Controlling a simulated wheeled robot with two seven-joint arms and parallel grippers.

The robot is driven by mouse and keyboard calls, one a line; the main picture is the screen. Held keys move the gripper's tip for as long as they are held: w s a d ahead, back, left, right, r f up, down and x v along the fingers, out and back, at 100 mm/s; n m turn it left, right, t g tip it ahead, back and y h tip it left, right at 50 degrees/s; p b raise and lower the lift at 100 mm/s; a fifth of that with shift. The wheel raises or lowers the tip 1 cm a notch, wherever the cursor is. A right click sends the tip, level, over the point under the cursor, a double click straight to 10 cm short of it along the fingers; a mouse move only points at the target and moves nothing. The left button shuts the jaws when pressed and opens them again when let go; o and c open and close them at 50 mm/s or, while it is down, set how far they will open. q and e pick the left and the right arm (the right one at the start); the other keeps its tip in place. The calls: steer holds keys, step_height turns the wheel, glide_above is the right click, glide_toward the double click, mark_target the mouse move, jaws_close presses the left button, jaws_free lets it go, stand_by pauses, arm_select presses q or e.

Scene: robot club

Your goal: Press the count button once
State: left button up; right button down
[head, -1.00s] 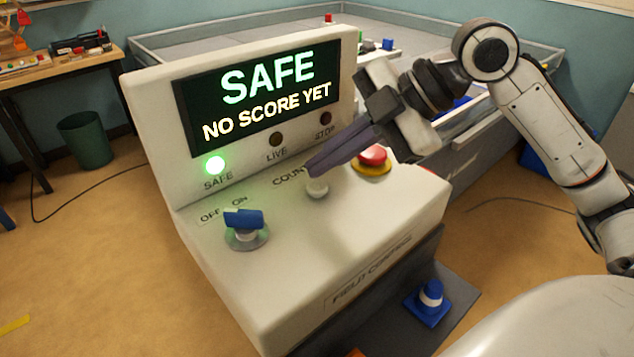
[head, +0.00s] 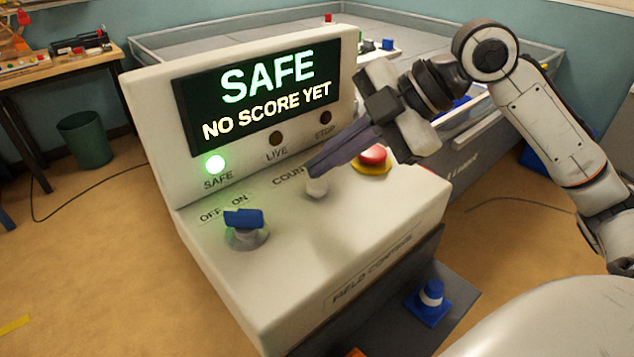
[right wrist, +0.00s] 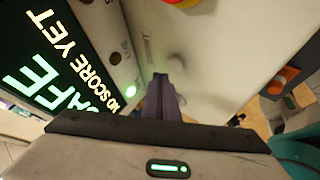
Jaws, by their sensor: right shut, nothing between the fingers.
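The count button (head: 317,188) is a small pale round cap on the sloped top of the white control console (head: 290,270), just below the partly hidden COUNT label. My right gripper (head: 316,168) is shut and empty, its dark fingers pointing down-left with the tips right at the button's upper edge. I cannot tell whether they touch it. In the right wrist view the shut fingers (right wrist: 163,95) reach toward the console top, with a pale cap (right wrist: 175,64) just past their tips. My left gripper is out of view.
A red stop button (head: 373,157) on a yellow base sits just right of my fingers. A blue OFF/ON knob (head: 243,219) stands to the left. The display (head: 265,95) reads SAFE, and the green SAFE lamp (head: 215,165) is lit. LIVE and STOP lamps are dark.

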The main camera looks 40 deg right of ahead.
mark_target(326, 185)
steer(key=shift+f, duration=0.35)
steer(key=shift+f+b, duration=0.55)
stand_by(0.8)
steer(key=shift+r, duration=0.15)
steer(key=shift+r+p, duration=0.85)
steer(key=shift+p, duration=0.15)
step_height(326, 185, up, 5)
steer(key=p, duration=0.5)
